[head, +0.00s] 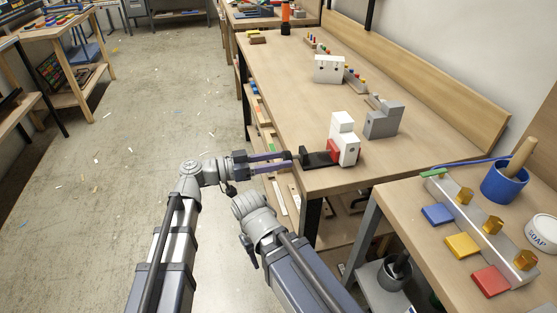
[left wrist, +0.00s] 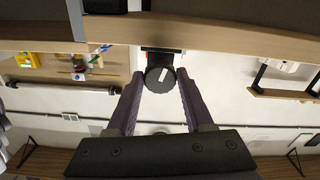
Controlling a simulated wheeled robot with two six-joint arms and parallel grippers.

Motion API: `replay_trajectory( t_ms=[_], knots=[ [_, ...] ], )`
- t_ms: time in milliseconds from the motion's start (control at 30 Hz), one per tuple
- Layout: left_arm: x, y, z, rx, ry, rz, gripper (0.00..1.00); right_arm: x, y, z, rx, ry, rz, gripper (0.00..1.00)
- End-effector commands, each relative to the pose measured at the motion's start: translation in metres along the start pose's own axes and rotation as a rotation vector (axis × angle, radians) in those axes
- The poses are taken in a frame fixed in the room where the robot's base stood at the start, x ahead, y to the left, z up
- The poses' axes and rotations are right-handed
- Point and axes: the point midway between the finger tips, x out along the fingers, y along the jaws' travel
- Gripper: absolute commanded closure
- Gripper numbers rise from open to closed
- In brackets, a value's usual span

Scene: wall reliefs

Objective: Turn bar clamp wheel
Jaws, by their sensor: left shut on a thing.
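The bar clamp stands at the near edge of the long wooden bench. It has a white stepped block (head: 345,140), a red part (head: 333,151) and a dark bar (head: 318,159) towards my left gripper. My left gripper (head: 287,159) points right at the bar's end, its purple fingers level with the bench edge. In the left wrist view the round black wheel (left wrist: 160,78), with a white mark slanting on its face, sits between the tips of the left gripper (left wrist: 160,88). The fingers are shut on the wheel. My right gripper does not show.
A grey block (head: 383,120) and a white block (head: 328,69) stand farther back on the bench. A side table at right holds a blue cup (head: 505,183) and coloured blocks (head: 463,245). Shelves with loose pieces lie under the bench.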

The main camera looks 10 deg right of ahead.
Motion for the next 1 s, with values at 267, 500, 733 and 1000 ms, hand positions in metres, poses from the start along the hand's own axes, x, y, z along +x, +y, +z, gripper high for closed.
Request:
replay_trajectory(
  t_ms=[267, 500, 733, 1000],
  knots=[
    [0.0, 0.0003, 0.0015, 0.264, -0.005, 0.002, 1.0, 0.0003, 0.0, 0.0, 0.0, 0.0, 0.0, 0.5],
    [0.0, 0.0, 0.0014, 0.492, -0.005, 0.002, 1.0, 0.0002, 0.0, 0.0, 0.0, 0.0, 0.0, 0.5],
    [-0.0001, -0.0003, 0.0012, 0.71, -0.005, 0.003, 1.0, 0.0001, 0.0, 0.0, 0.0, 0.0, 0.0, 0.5],
    [0.0, -0.0006, 0.001, 0.966, -0.005, 0.004, 1.0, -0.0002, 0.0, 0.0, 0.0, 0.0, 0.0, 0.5]
  ],
)
